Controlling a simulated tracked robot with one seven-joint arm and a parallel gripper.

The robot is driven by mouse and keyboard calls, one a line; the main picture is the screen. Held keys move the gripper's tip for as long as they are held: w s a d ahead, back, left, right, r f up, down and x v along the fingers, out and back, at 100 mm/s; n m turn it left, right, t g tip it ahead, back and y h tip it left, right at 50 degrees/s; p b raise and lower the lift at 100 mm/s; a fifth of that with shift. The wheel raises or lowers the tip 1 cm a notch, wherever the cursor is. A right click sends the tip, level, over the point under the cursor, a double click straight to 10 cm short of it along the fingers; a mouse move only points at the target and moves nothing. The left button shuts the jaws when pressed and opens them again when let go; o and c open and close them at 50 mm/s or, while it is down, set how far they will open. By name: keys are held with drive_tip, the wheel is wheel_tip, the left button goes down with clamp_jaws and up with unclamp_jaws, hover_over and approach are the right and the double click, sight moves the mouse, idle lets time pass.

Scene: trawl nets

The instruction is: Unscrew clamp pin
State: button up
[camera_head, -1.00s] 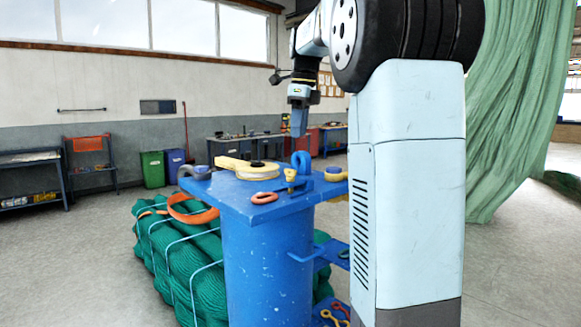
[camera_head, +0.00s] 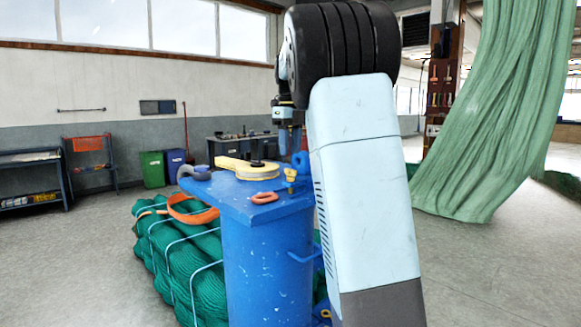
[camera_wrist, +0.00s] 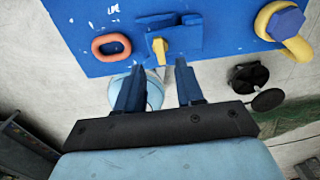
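The yellow clamp pin (camera_head: 291,175) stands near the right edge of the blue drum-like stand's top (camera_head: 238,198). In the wrist view, the pin's yellow head (camera_wrist: 160,46) shows against a blue clamp block (camera_wrist: 182,38). My gripper (camera_wrist: 159,66) is open and empty, its two blue fingers apart on either side of the pin's line in that view. In the head view my gripper (camera_head: 290,152) points down above the pin, seemingly clear of it. My arm hides part of the stand's right side.
An orange ring (camera_head: 265,198) lies beside the clamp. Bundled green nets (camera_head: 180,235) lie beside the stand.

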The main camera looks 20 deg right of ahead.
sight(291, 173)
drive_tip(key=shift+f, duration=3.1)
drive_tip(key=shift+c, duration=0.2)
clamp_jaws()
